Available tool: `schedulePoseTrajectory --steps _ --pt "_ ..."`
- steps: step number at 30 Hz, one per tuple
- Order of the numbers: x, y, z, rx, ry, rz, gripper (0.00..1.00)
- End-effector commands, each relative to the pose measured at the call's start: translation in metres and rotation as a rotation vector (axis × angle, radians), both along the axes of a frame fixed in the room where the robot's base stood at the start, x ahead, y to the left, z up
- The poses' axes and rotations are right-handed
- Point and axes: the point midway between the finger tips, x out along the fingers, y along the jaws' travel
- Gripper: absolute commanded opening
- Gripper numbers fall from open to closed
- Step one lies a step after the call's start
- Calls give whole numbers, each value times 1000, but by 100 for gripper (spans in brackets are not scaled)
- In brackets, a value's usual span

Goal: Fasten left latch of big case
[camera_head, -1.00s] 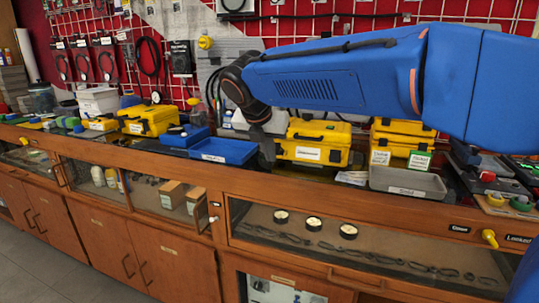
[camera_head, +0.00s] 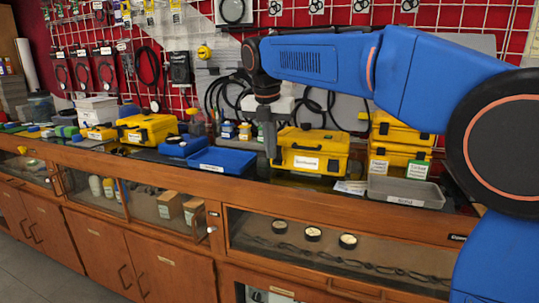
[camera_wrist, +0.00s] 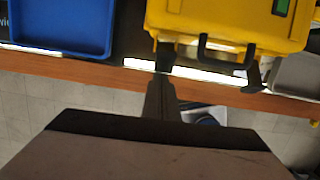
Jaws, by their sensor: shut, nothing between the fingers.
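The big case (camera_head: 314,148) is yellow, with a white label on its front, and stands on the bench near the middle of the head view. In the wrist view the case (camera_wrist: 225,20) is at the top, with a dark carrying handle (camera_wrist: 225,42). The dark left latch (camera_wrist: 165,50) is at its front edge. The right latch (camera_wrist: 255,76) sticks outward. My gripper (camera_head: 271,152) points down at the case's left front corner. In the wrist view my gripper (camera_wrist: 160,78) is shut and empty, just below the left latch; I cannot tell whether they touch.
A blue tray (camera_head: 221,161) lies left of the case. A grey tray (camera_head: 405,191) and stacked yellow cases (camera_head: 402,137) stand to the right. Another yellow case (camera_head: 148,129) is farther left. The wooden bench edge (camera_head: 300,194) runs in front.

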Motion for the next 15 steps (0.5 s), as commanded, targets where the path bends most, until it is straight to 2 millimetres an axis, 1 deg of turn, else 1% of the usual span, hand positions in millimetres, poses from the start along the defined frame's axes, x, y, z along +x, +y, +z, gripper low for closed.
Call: schedulePoseTrajectory --steps 6,15 --pt "14 -5 8 -1 0 -2 0" --pt "13 -4 8 -1 -1 -1 0"
